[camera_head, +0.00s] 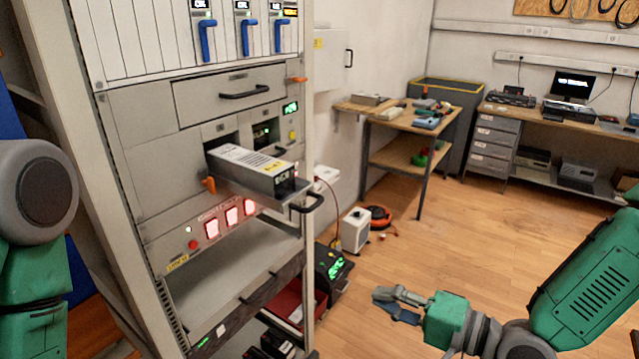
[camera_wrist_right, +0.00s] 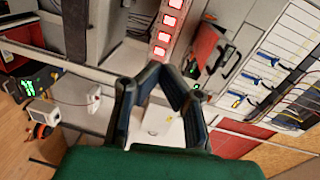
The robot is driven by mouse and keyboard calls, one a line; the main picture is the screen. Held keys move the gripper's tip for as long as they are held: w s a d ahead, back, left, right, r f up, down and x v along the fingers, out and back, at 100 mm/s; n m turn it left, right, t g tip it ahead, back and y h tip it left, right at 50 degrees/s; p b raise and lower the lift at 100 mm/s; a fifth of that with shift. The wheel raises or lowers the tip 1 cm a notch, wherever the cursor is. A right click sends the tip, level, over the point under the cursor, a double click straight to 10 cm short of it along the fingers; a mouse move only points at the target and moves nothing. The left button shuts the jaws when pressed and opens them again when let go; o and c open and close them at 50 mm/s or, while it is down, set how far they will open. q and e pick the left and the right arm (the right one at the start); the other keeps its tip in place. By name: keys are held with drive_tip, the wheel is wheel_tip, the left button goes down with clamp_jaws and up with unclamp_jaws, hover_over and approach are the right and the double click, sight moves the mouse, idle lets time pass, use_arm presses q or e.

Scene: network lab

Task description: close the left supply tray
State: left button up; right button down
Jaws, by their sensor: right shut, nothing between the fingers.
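The left supply tray (camera_head: 297,189) is pulled out of its bay in the rack, with a black handle at its front. A long light-grey power supply unit (camera_head: 250,160) with a yellow label lies on it and sticks out of the bay. My right gripper (camera_head: 388,299) is shut and empty, low and to the right of the tray, apart from it. Its dark fingers (camera_wrist_right: 165,78) also show in the right wrist view. My left arm shows at the left edge; its gripper is out of view.
The rack holds a closed drawer (camera_head: 230,94) above the tray and lit red switches (camera_head: 231,216) below it. An orange lever (camera_head: 209,184) is beside the bay. A white box (camera_head: 355,230) stands on the floor. Open floor lies right of the rack.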

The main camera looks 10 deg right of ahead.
wheel_tip(320, 180, up, 9)
drive_tip(key=w+d+t+y+p, duration=0.1)
drive_tip(key=w+d+t+y, duration=0.1)
drive_tip(key=d+y, duration=0.1)
use_arm(q)
drive_tip(key=shift+d+r+p, duration=0.3)
drive_tip(key=shift+r+p, duration=0.25)
drive_tip(key=shift+r, duration=0.4)
drive_tip(key=shift+d+r+p, duration=0.25)
drive_tip(key=shift+r+p, duration=0.3)
drive_tip(key=shift+r, duration=0.35)
drive_tip(key=shift+d+r+p, duration=0.3)
drive_tip(key=shift+r+p, duration=0.25)
drive_tip(key=shift+r, duration=0.4)
use_arm(e)
drive_tip(key=f+x, duration=0.1)
drive_tip(key=x, duration=1.2)
drive_tip(key=shift+a+m, duration=0.3)
drive_tip(key=shift+a, duration=0.1)
